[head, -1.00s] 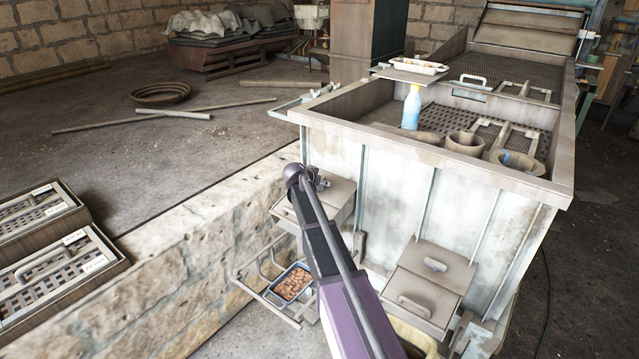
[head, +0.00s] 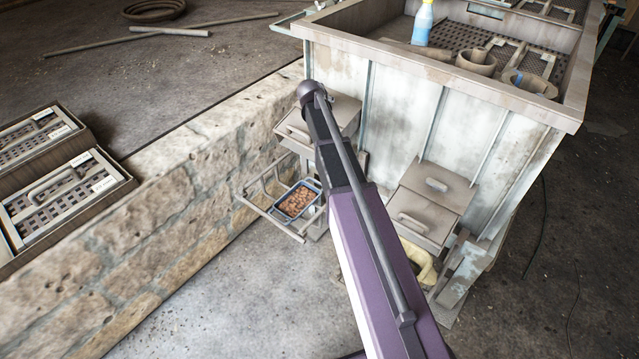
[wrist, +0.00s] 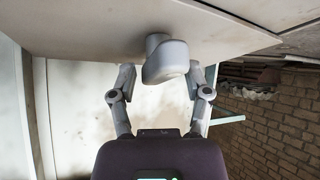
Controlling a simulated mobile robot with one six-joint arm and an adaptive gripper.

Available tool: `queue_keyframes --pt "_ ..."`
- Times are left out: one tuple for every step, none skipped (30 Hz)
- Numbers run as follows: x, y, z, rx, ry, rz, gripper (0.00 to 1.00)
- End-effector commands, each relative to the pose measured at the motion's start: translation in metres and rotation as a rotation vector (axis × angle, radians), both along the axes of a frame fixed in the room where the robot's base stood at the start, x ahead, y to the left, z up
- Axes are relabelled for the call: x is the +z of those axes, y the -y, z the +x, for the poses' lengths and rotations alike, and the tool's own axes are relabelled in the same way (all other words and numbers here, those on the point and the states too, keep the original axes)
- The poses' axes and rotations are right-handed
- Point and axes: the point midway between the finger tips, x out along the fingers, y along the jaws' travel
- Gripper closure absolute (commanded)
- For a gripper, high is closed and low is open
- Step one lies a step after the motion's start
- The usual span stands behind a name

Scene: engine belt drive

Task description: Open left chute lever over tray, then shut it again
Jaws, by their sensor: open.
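The left chute (head: 340,112) is a tan box on the left end of the pale machine side, above the tray. The blue-rimmed tray (head: 298,201) holds brown pieces and sits on a metal rack. In the head view my arm's end covers part of the chute and hides its lever and my gripper. In the wrist view a rounded grey lever (wrist: 167,60) sticks out from a beige panel (wrist: 150,22). My gripper (wrist: 161,80) is open, with a finger on each side of the lever. I cannot tell whether either finger touches it.
A second chute (head: 430,205) with two handles is at the right on the same machine side. A stone wall (head: 160,210) runs along the left, with slotted cases (head: 60,190) beyond it. A blue bottle (head: 423,25) stands in the machine's top. The floor in front is clear.

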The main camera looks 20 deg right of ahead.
Motion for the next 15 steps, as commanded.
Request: queue_keyframes --pt "0.0004 0.0002 -0.0006 0.02 -0.004 -0.001 0.37" --pt "0.0004 0.0002 -0.0006 0.032 -0.007 -0.004 0.37" --pt "0.0003 0.0001 -0.0006 0.049 -0.012 -0.006 0.37" --pt "0.0003 0.0001 -0.0006 0.063 -0.015 -0.01 0.37" --pt "0.0004 0.0003 -0.0004 0.075 -0.018 -0.012 0.37" --pt "0.0003 0.0001 -0.0003 0.092 -0.021 -0.013 0.37" --pt "0.0004 0.0003 -0.0003 0.105 -0.025 -0.016 0.37" --pt "0.0004 0.0003 -0.0003 0.117 -0.028 -0.018 0.37" --pt "0.0003 0.0003 -0.0004 0.133 -0.031 -0.02 0.37" --pt "0.0003 0.0004 -0.0003 0.145 -0.035 -0.022 0.37" --pt "0.0002 0.0003 -0.0003 0.157 -0.038 -0.024 0.37" --pt "0.0003 0.0001 -0.0003 0.173 -0.041 -0.027 0.37" --pt "0.0003 0.0 -0.0002 0.186 -0.044 -0.028 0.37" --pt "0.0004 -0.0002 0.0 0.198 -0.047 -0.031 0.37" --pt "0.0004 -0.0005 0.0002 0.213 -0.05 -0.032 0.37"
